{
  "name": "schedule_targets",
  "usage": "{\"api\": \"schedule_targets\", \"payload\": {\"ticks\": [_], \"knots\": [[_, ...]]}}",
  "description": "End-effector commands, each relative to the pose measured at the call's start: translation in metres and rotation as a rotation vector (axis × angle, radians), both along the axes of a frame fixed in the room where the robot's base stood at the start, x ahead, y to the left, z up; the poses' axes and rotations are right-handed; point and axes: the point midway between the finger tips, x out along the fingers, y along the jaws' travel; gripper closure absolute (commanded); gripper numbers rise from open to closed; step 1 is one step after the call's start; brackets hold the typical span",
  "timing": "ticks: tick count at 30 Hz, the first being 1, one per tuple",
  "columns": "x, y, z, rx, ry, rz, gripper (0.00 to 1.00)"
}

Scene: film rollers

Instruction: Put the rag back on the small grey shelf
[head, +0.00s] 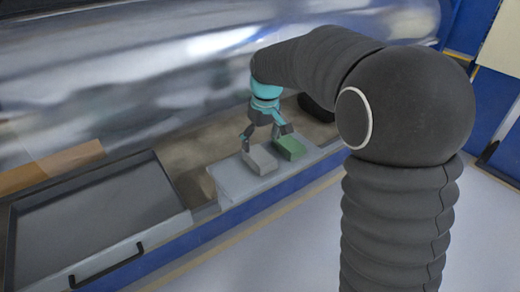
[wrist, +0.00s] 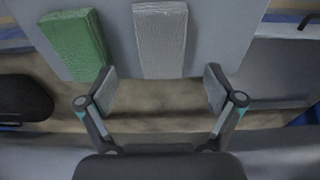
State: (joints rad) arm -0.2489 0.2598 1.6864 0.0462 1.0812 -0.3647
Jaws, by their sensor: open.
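Two folded cloth-like blocks lie side by side on the small light grey shelf (head: 232,184), one grey (head: 259,160) and one green (head: 289,148). I cannot tell which one is the task's rag. My gripper (head: 266,138) is open and empty, close to the grey block. In the wrist view, the grey block (wrist: 160,40) lies just beyond the open fingertips (wrist: 160,87), in line with the gap between them. The green block (wrist: 75,42) is to its left, outside the left finger. The shelf also shows there (wrist: 215,35). No contact is visible.
A large shiny metal roller (head: 120,70) runs behind the shelf. A dark tray with a black handle (head: 90,215) is at the left. A black rounded thing (head: 316,106) is behind the green block. Pale floor (head: 290,235) lies open in front.

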Motion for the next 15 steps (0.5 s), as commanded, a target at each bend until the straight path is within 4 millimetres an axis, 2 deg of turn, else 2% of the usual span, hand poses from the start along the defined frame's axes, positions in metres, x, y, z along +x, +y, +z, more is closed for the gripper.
{"api": "schedule_targets", "payload": {"ticks": [1,6,10,15], "knots": [[0.000,-0.001,0.013,0.001,-0.003,0.000,0.08],[-0.003,-0.003,0.041,0.001,-0.003,0.000,0.08],[-0.005,-0.004,0.055,0.001,-0.001,0.000,0.08],[-0.006,-0.004,0.062,-0.001,0.001,0.000,0.08]]}}
